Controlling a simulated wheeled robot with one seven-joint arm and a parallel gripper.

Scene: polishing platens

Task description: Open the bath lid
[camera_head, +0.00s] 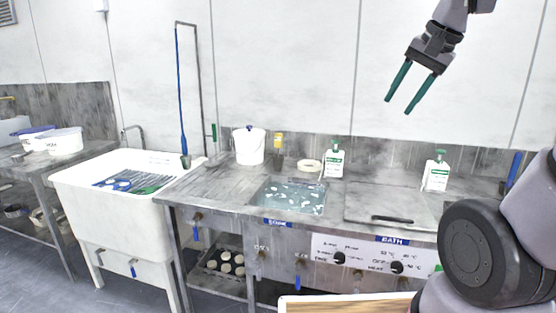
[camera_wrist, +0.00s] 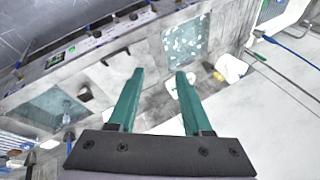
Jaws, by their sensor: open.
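The bath lid (camera_head: 375,203) is a flat grey metal panel lying on the bench top above the blue BATH label (camera_head: 392,239). Its dark bar handle (camera_head: 392,219) runs along the front edge. My gripper (camera_head: 398,106) is open and empty, high above the bench and apart from the lid. Its two teal fingers point down, and they also show in the wrist view (camera_wrist: 160,72).
An open basin with water and pale pieces (camera_head: 290,196) lies left of the lid. Two white bottles with green tops (camera_head: 334,160) (camera_head: 436,174) stand behind. A white bucket (camera_head: 249,146) and white sink (camera_head: 125,190) are farther left. Control knobs (camera_head: 339,258) line the front.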

